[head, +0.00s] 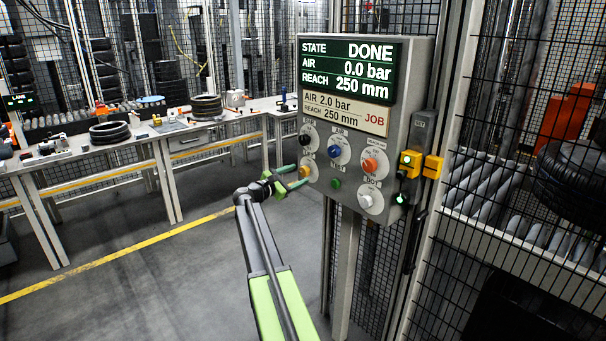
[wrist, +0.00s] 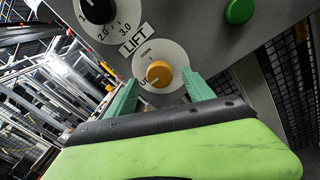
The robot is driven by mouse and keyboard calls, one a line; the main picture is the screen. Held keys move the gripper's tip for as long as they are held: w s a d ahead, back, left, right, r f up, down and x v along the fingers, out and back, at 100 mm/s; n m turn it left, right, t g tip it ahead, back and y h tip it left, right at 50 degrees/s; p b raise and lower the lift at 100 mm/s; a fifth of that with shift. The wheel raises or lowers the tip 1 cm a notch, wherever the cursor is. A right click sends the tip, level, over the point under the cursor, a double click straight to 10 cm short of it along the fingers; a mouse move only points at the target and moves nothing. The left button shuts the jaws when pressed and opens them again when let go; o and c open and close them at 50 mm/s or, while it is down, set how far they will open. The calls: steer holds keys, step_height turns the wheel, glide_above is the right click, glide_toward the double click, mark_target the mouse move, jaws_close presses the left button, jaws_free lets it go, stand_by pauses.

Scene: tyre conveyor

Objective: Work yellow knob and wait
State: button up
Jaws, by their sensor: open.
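The yellow knob (head: 304,171) sits on the lower left of the grey control panel, on a round white dial. In the wrist view the yellow knob (wrist: 159,73) shows between and beyond the fingertips, under a label reading LIFT. My gripper (head: 298,176) is open, with its green fingers on either side of the knob. In the wrist view the gripper (wrist: 160,90) holds nothing, and I cannot tell whether a finger touches the dial. The panel screen (head: 348,68) reads STATE DONE, AIR 0.0 bar, REACH 250 mm. The job card (head: 343,113) below reads AIR 2.0 bar, REACH 250 mm.
Near the yellow knob are a black knob (head: 305,140), a blue knob (head: 334,151), an orange knob (head: 369,165), a green button (head: 336,183) and a white knob (head: 366,201). Wire fencing and a tyre (head: 572,180) stand right. Workbenches (head: 150,130) stand left; floor between is clear.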

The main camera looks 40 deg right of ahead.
mark_target(303, 172)
steer(key=shift+d, duration=1.6)
